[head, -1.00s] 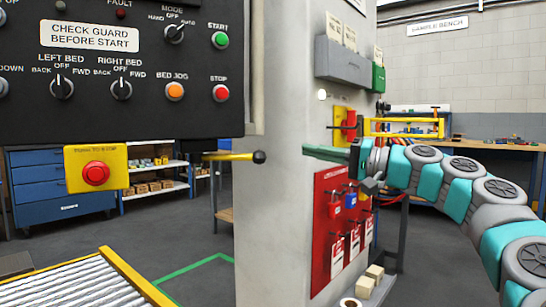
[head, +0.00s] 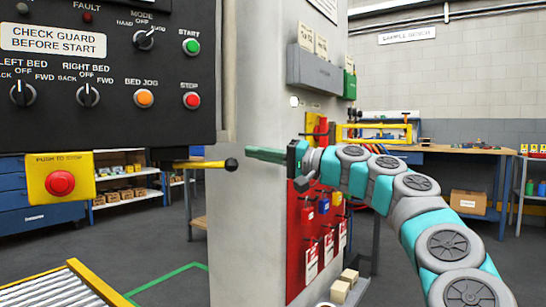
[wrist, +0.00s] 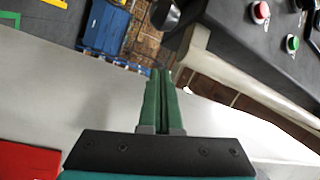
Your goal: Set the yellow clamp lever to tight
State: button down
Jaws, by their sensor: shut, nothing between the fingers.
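The yellow clamp lever (head: 202,164) sticks out to the right below the black control panel in the head view, roughly level, with a black ball knob at its end. My gripper (head: 248,153) is shut and empty, its green fingers pointing left in front of the grey column. Its tips appear just right of the knob and slightly higher, with a small gap in the picture. In the wrist view my shut fingers (wrist: 160,74) point up the picture, and the dark knob (wrist: 165,14) shows beyond the tips. The lever's pivot is hidden behind the panel.
The black control panel (head: 105,120) hangs above the lever, with a yellow emergency-stop box (head: 60,178) at its lower left. The grey column (head: 250,230) stands behind my fingers. A red lockout board (head: 300,255) is on its side. A roller conveyor (head: 50,290) lies lower left.

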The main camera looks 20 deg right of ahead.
jog(key=shift+s+a+f+b, duration=0.25)
jog(key=shift+s+a, duration=0.2)
jog(key=shift+a, duration=0.4)
jog(key=shift+s+a+f+b, duration=0.15)
jog(key=shift+s+a+f, duration=0.25)
jog(key=shift+a, duration=0.4)
jog(key=shift+s+a, duration=0.1)
